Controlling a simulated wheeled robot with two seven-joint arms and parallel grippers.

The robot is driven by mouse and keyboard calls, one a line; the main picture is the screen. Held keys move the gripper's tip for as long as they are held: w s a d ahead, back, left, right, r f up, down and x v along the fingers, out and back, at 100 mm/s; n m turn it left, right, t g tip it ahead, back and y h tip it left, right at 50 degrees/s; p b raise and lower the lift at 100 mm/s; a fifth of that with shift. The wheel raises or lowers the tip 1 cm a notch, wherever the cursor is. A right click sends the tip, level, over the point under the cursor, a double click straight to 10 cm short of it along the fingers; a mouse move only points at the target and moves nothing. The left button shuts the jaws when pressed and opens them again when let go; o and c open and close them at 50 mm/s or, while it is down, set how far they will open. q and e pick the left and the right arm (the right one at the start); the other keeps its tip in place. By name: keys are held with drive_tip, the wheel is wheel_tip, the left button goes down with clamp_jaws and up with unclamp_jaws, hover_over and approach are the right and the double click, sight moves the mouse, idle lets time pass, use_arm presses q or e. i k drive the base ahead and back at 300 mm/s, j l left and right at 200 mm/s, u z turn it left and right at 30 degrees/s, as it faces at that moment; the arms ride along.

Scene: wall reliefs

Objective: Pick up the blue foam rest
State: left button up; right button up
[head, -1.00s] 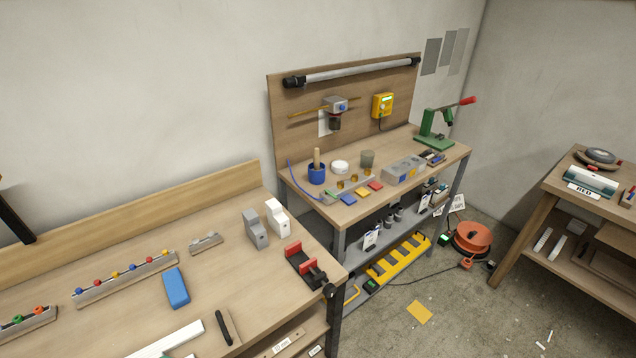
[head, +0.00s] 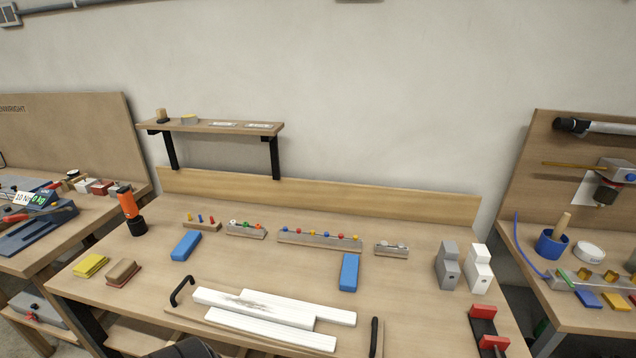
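Two blue blocks that look like foam rests lie on the wooden workbench (head: 420,305). One blue foam rest (head: 349,272) lies right of the middle, in front of a rack of small coloured knobs. The other blue foam rest (head: 186,246) lies farther left, in front of a small peg block. Both lie flat with clear bench around them. Neither gripper can be made out. A dark rounded shape at the bottom edge is cut off, and I cannot tell what it is.
A tray with black handles (head: 376,338) holds white strips (head: 270,308) at the front. An orange-black tool (head: 131,212) stands at left. Grey (head: 448,265) and white blocks (head: 479,268) and a red-jawed vise (head: 486,328) are at right. A shelf (head: 225,126) overhangs the back left.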

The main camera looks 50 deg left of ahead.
sight(189, 240)
drive_tip(key=u, duration=2.55)
drive_tip(key=i+j+z, duration=0.15)
drive_tip(key=j+z, duration=0.2)
drive_tip(key=i+j+z, duration=0.15)
drive_tip(key=j+z, duration=0.15)
drive_tip(key=i+j+z, duration=0.1)
drive_tip(key=j+z, duration=0.25)
drive_tip(key=j, duration=0.05)
